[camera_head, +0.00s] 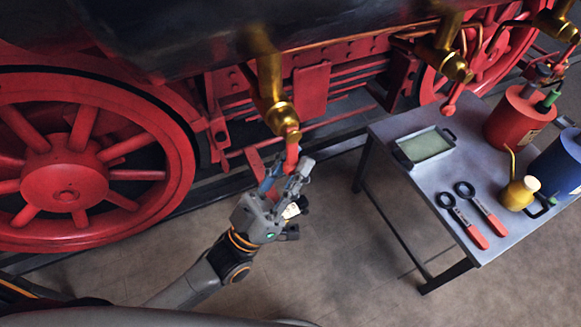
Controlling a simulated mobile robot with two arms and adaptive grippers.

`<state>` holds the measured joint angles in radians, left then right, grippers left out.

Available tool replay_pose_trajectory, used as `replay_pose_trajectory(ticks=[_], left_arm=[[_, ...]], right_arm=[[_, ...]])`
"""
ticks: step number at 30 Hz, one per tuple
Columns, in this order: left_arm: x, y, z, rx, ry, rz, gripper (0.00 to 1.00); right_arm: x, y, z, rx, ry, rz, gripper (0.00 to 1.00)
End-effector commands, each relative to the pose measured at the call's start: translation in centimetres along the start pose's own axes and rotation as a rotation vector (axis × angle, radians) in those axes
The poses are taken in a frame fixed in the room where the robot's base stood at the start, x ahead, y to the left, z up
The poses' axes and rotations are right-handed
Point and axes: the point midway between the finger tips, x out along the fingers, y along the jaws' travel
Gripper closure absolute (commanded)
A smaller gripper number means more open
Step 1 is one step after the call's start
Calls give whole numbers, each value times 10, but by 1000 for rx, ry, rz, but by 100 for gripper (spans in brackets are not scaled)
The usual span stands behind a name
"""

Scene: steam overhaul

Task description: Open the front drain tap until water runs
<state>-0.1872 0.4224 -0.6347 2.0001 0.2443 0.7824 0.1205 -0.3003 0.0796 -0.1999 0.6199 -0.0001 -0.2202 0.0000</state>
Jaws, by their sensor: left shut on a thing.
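A brass drain tap (270,95) hangs below the dark cylinder near the middle of the head view. Its red lever (292,152) points down from the tap's lower end. My left gripper (288,172) comes up from below and is shut on this red lever. The fingers cover the lever's lower end. I see no water at the tap. A second brass tap (443,54) with a red lever (452,98) is further right, and another brass tap (560,20) is at the top right corner. My right gripper is not in view.
A large red wheel (65,185) stands at the left. At the right, a grey metal table (420,190) carries a tray (424,146), red-handled tools (465,218), a yellow oil can (518,193), a red can (512,118) and a blue can (560,162). Bare floor (350,250) lies below the tap.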

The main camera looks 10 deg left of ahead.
Motion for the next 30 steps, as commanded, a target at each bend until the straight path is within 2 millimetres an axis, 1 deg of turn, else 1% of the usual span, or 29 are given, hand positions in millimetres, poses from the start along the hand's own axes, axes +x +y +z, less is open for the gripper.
replay_pose_trajectory(ticks=[1, 8, 9, 12, 20, 23, 26, 29, 30], left_arm=[[-4, 1, 5, -4, -14, -2, 100], [-4, 1, 5, -4, -16, -1, 100], [-4, 1, 5, -4, -16, -2, 69], [-3, 0, 4, -3, -13, -1, 50], [-1, 0, 2, -1, -6, -1, 50], [-5, 0, 2, -1, -7, -1, 50], [-16, 0, 3, -1, -10, -1, 50], [-35, 0, 2, -2, -11, -2, 50], [-44, 0, 3, -1, -13, -2, 50]], right_arm=[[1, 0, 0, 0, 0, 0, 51], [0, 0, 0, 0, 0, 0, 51], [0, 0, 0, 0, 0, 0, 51], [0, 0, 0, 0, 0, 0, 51], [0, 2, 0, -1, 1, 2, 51], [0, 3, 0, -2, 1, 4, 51], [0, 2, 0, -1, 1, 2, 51], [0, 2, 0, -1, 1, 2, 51], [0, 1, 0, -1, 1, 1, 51]])
